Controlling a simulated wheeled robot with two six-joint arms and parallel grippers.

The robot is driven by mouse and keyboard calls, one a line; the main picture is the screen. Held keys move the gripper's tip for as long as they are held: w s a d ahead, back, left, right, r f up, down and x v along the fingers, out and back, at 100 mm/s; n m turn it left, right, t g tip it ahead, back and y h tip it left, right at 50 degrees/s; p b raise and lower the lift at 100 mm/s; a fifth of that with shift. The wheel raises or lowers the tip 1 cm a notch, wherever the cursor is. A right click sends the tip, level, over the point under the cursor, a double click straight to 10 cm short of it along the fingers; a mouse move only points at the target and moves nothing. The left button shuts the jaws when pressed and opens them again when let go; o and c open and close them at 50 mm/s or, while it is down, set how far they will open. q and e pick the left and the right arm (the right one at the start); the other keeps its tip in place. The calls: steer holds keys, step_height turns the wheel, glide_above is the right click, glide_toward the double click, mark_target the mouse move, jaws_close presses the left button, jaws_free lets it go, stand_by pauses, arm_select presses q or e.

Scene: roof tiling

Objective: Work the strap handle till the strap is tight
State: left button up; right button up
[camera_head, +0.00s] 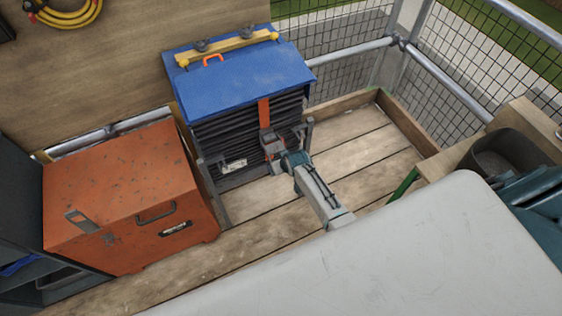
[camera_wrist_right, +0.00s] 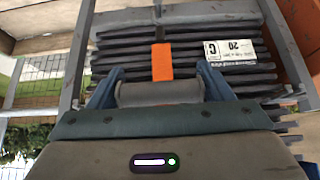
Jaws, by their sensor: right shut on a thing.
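A stack of dark roof tiles (camera_head: 222,133) stands in a grey frame under a blue cover (camera_head: 245,75). An orange strap (camera_head: 263,110) runs down the front of the stack; it also shows in the right wrist view (camera_wrist_right: 162,61). My right gripper (camera_head: 271,148) is at the lower end of the visible strap. In the right wrist view its blue fingers (camera_wrist_right: 159,82) are shut on the grey cylindrical strap handle (camera_wrist_right: 158,93), one finger at each end. The ratchet below the handle is hidden by the gripper. My left gripper is not in view.
A worn orange toolbox (camera_head: 120,195) stands left of the stack. Wooden planks (camera_head: 350,150) right of the stack are clear, edged by a low board and mesh railing. A dark bucket (camera_head: 500,155) is at the right. A white label (camera_wrist_right: 230,51) is on the tiles.

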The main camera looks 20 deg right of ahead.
steer(key=shift+r, duration=0.1)
stand_by(0.4)
steer(key=o, duration=1.3)
steer(key=shift+s, duration=0.1)
steer(key=shift+o, duration=0.4)
steer(key=shift+s+r, duration=0.1)
steer(key=shift+r, duration=0.15)
steer(key=v, duration=1)
steer(key=shift+s+r+b, duration=0.25)
steer(key=shift+b, duration=0.1)
